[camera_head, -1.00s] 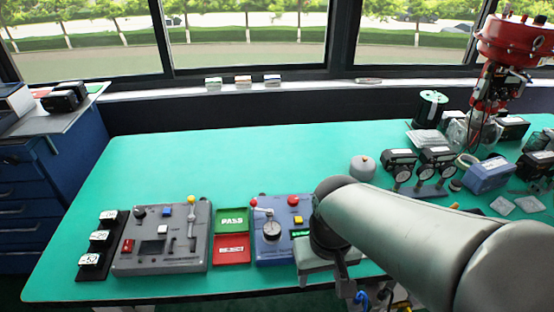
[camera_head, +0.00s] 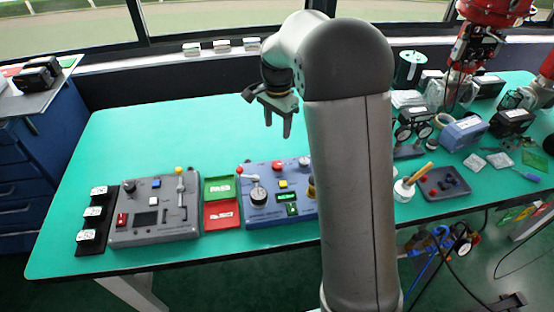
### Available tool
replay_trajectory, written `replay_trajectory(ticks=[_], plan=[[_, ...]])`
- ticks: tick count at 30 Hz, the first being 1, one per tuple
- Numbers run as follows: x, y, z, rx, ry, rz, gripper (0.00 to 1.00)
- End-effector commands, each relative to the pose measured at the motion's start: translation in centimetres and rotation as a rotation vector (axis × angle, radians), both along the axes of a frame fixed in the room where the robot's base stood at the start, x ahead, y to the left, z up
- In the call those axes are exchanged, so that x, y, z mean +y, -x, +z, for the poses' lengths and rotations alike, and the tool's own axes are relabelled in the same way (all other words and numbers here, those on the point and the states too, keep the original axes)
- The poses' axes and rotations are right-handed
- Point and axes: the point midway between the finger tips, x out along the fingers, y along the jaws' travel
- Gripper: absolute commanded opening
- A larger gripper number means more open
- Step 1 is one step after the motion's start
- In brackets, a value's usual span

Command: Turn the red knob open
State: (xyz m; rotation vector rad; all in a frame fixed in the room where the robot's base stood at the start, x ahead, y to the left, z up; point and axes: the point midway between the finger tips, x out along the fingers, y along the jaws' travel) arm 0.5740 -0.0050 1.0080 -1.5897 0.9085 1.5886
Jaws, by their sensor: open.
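A blue control box (camera_head: 262,213) stands near the table's front, partly hidden behind my arm. I cannot tell which red part is the task's knob. A grey control box (camera_head: 155,212) to its left carries a small red switch (camera_head: 122,219). My gripper (camera_head: 278,124) is open and empty, its fingers pointing down, well above the table and beyond the blue box in the picture.
Green and red trays (camera_head: 219,188) lie between the two boxes. A black strip with white-faced blocks (camera_head: 95,219) is at the left. Gauges (camera_head: 410,135), a blue-grey case (camera_head: 464,133) and a red valve actuator (camera_head: 490,12) crowd the right. The back left tabletop is clear.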

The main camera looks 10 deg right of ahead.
Motion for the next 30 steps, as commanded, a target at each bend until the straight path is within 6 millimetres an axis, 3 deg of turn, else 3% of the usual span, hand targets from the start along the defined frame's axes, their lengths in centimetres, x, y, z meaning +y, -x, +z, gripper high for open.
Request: replay_trajectory(ticks=[12, 18, 24, 30], plan=[[0.0, 0.2, -9.2, 0.006, -0.001, 0.002, 0.54], [0.0, 0.2, -12.8, 0.004, 0.000, 0.002, 0.54], [0.0, 0.1, -14.8, 0.001, -0.001, 0.003, 0.54], [0.0, 0.1, -15.3, 0.000, 0.000, 0.003, 0.54]])
